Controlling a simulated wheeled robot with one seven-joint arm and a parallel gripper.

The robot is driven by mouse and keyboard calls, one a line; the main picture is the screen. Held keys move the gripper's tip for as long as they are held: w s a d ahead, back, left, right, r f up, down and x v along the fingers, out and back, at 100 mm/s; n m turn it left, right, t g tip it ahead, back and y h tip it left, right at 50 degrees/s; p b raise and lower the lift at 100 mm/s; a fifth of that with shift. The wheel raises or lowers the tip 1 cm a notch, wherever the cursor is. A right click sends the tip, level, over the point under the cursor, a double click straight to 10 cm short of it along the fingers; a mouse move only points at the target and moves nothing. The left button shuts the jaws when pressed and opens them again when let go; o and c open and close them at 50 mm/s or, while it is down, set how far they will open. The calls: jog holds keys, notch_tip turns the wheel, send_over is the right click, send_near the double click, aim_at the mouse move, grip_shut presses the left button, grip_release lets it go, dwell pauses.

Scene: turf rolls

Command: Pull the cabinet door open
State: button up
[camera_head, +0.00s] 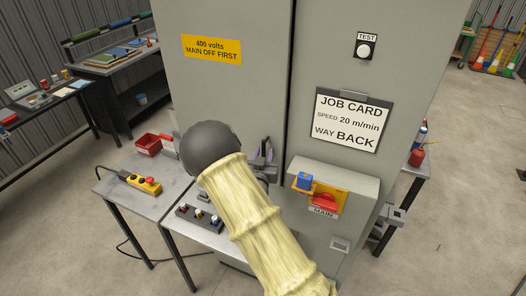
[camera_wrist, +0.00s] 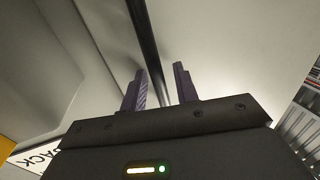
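The grey cabinet's left door (camera_head: 225,95) carries a yellow sign reading "400 volts MAIN OFF FIRST" (camera_head: 212,49). A dark upright seam (camera_head: 291,75) separates it from the right panel (camera_head: 325,50), and the door looks closed. My gripper (camera_head: 266,155) is by the lower part of this seam, partly hidden behind my arm. In the wrist view my gripper (camera_wrist: 160,85) has its two purple fingers apart, with a dark strip (camera_wrist: 145,45) running up from between them and nothing clearly held. I cannot make out a door handle; my arm covers part of the door.
On the right panel are a job card (camera_head: 345,120), a TEST button (camera_head: 364,47) and a red MAIN switch (camera_head: 324,202) on a projecting box, with a blue piece (camera_head: 304,181) beside it. A bench (camera_head: 125,190) with a yellow pendant (camera_head: 146,186) stands at left.

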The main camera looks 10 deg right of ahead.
jog(key=shift+c, duration=0.2)
grip_shut()
jog(key=shift+a, duration=0.15)
